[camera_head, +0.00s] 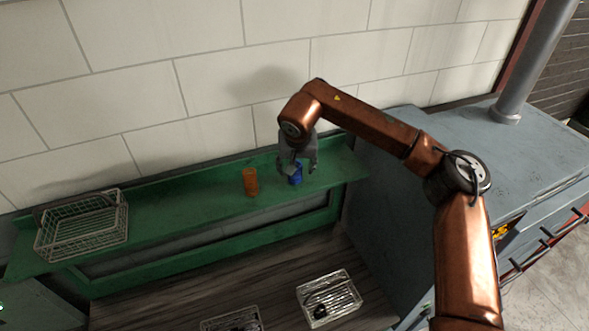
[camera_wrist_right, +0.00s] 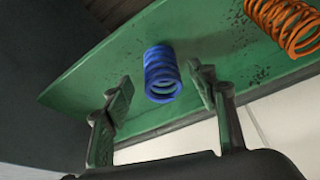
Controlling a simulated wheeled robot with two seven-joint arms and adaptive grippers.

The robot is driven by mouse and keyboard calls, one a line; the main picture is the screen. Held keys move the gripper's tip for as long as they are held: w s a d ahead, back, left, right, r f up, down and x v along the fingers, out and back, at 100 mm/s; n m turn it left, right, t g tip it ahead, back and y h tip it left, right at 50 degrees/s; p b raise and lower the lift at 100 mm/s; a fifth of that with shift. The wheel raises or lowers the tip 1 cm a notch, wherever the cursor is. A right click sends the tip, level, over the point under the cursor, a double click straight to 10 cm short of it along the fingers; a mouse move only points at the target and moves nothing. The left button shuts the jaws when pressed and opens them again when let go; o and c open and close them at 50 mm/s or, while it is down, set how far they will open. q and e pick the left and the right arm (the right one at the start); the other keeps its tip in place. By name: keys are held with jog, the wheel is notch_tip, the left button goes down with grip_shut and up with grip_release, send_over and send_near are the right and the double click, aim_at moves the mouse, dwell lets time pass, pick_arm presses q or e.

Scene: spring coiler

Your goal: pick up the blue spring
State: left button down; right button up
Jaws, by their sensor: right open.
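The blue spring (camera_head: 296,175) stands on the green shelf (camera_head: 215,200), partly hidden by my right gripper (camera_head: 298,168) in the head view. In the right wrist view the blue spring (camera_wrist_right: 162,74) shows between the two fingers of my right gripper (camera_wrist_right: 161,88), a little beyond the tips. The fingers are open, with a gap on each side of the spring, and hold nothing. My left gripper is in neither view.
An orange spring (camera_head: 250,182) stands on the shelf to the left of the blue one. A wire basket (camera_head: 84,226) sits at the shelf's left end. Wire trays (camera_head: 329,298) lie on the dark wooden surface below. A tiled wall (camera_head: 150,95) rises behind the shelf.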

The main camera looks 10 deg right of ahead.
jog(key=shift+x, duration=1.1)
jog(key=shift+w+f, duration=0.1)
jog(key=shift+f, duration=0.1)
jog(key=shift+a, duration=0.1)
jog(key=c, duration=1.3)
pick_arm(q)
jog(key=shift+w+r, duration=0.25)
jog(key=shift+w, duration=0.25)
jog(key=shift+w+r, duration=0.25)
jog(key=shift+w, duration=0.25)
pick_arm(e)
jog(key=shift+c, duration=0.7)
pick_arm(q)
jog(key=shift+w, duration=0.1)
pick_arm(e)
jog(key=shift+r, duration=0.15)
